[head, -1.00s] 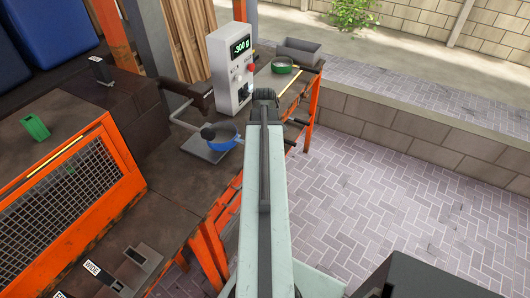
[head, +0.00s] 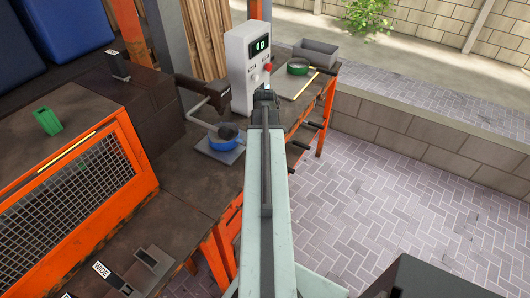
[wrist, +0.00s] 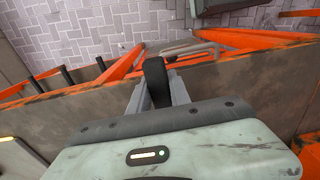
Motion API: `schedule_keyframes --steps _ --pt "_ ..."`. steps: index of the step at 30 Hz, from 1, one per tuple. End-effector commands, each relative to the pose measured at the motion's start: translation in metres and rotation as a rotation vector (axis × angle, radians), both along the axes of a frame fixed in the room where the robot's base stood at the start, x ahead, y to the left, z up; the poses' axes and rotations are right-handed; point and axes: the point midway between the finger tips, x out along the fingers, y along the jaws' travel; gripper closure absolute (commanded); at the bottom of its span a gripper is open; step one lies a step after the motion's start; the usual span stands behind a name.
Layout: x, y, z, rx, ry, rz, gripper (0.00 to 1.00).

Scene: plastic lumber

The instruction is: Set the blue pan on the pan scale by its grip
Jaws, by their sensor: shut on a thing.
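The blue pan (head: 224,144) sits on, or just over, the grey plate of the pan scale (head: 205,152), in the head view left of my arm. Its right side reaches toward my arm, which hides the grip there. The scale's white display box (head: 239,85) stands behind and reads 0 g. In the wrist view my gripper (wrist: 156,88) is shut on a black piece, apparently the pan's grip (wrist: 154,72). The pan's bowl is not seen in that view. My gripper is hidden by my arm in the head view.
A dark rounded end on a grey bent bar (head: 228,131) is close by the pan. A green pan (head: 298,67) and grey bin (head: 317,53) stand farther back. A green block (head: 47,121) and orange mesh guard (head: 88,190) are left. Paved floor lies right of the bench.

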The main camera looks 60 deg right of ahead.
Motion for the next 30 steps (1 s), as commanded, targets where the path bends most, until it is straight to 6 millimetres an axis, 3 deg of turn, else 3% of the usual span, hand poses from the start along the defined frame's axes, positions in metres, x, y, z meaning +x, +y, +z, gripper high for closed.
schedule_keyframes --steps 6,7,9,10,22,30 --pt "-0.001 0.000 0.000 0.000 0.001 -0.001 1.00" --pt "-0.001 0.000 0.000 0.000 0.001 -0.001 0.74" --pt "-0.001 0.000 0.000 0.000 0.001 -0.001 0.54" --pt "-0.001 0.000 0.000 0.000 0.001 -0.001 0.51" --pt "-0.001 0.000 0.006 0.000 0.002 0.000 0.51" --pt "0.000 0.000 0.049 0.000 0.002 0.000 0.51"
